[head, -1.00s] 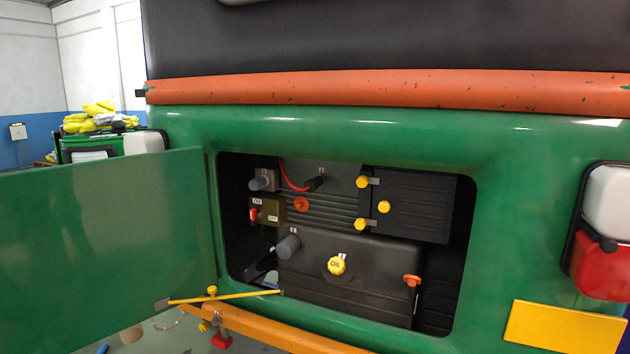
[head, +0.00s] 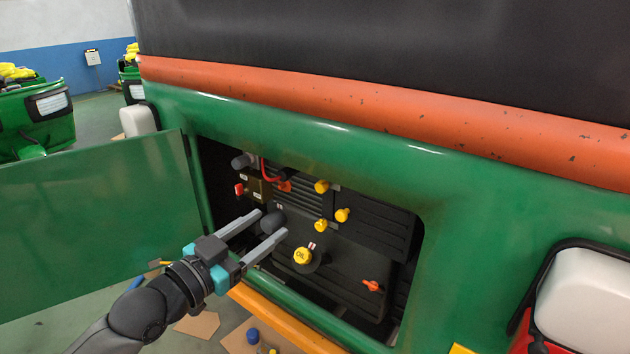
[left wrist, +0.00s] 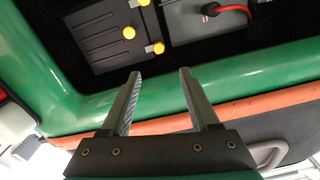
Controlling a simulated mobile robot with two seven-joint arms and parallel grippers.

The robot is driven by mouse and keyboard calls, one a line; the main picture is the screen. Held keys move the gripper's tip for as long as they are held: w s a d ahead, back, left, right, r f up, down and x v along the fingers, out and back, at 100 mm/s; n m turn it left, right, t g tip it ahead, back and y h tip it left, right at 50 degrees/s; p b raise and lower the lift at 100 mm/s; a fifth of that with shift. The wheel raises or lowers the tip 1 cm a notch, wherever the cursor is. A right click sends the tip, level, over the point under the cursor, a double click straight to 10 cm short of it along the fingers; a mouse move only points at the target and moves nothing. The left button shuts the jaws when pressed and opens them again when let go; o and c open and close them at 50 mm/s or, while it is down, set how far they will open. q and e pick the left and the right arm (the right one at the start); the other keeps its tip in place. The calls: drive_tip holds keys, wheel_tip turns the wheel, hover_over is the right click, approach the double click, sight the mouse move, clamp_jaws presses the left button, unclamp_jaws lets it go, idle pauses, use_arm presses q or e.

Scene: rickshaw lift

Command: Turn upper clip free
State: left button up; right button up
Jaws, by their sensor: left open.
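The upper clip has a yellow knob (head: 321,186) and sits at the top left corner of the black box (head: 378,224) inside the open bay. A lower yellow clip (head: 320,225) is below it, and another yellow knob (head: 342,215) is on the box's face. My left gripper (head: 271,222) is open and empty, left of and below the upper clip in the head view. The left wrist view is upside down; there the upper clip (left wrist: 159,48) lies just beyond the open fingertips (left wrist: 159,73). My right gripper is not in view.
The green door (head: 95,225) stands open at left. The green body (head: 500,235) frames the bay, with an orange bar (head: 400,115) above. A yellow oil cap (head: 303,256), an orange-red handle (head: 371,286) and a red cable (head: 265,170) are inside the bay.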

sight(319, 188)
use_arm(q)
drive_tip(key=x, duration=1.5)
drive_tip(key=shift+w+d+p, duration=0.1)
drive_tip(key=shift+d+p, duration=0.15)
drive_tip(key=shift+p, duration=0.1)
drive_tip(key=shift+c, duration=0.2)
clamp_jaws()
